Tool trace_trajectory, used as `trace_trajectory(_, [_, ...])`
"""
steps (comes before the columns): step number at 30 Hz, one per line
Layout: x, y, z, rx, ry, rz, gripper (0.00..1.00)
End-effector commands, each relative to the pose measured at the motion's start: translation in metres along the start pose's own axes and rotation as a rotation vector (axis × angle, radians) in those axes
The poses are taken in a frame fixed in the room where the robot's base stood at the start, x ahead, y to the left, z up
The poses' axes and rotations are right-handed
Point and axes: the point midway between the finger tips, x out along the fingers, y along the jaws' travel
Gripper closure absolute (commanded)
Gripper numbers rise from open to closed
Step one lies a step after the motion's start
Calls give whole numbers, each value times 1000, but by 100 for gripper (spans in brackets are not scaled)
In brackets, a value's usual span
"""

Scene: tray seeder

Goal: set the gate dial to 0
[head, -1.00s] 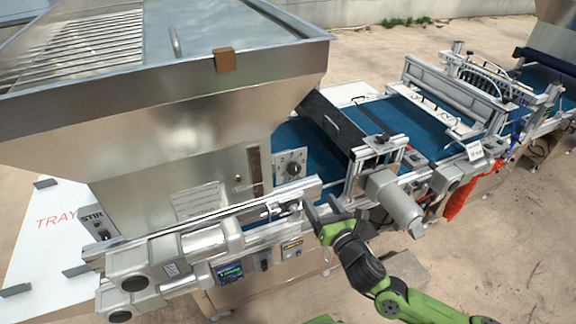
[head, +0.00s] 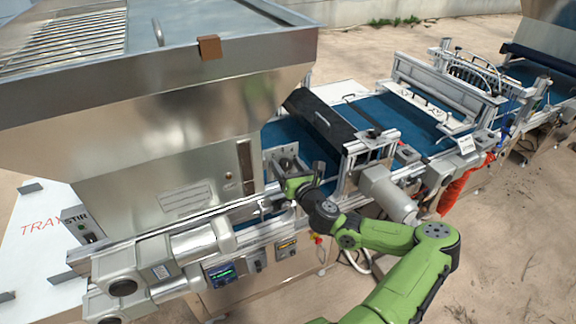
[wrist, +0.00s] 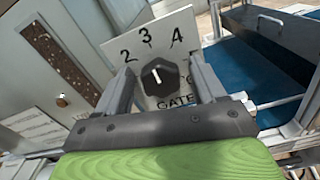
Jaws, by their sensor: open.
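The gate dial (wrist: 160,77) is a black knob with a white pointer line on a pale plate (wrist: 119,49) marked 2, 3 and 4, with "GATE" below. Its pointer leans up and slightly left, roughly toward the 3. In the wrist view my gripper (wrist: 160,68) is open, with one finger on each side of the knob; I cannot tell whether they touch it. The left finger hides part of the plate, and no 0 mark can be made out. In the head view my gripper (head: 288,182) is at the dial plate (head: 284,158) and hides the knob.
The big metal hopper (head: 150,120) stands close on the left of the dial. A rail (head: 160,232) with cylinders runs below it. A blue conveyor belt (head: 440,140) and a grey motor (head: 388,192) lie to the right.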

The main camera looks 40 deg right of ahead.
Motion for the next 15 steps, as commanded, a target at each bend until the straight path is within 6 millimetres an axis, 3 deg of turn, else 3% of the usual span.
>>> trace_trajectory(4, [0, 0, -1, 0, 0, 0, 34])
trace_trajectory(15, [-1, 0, 0, 0, -1, 0, 87])
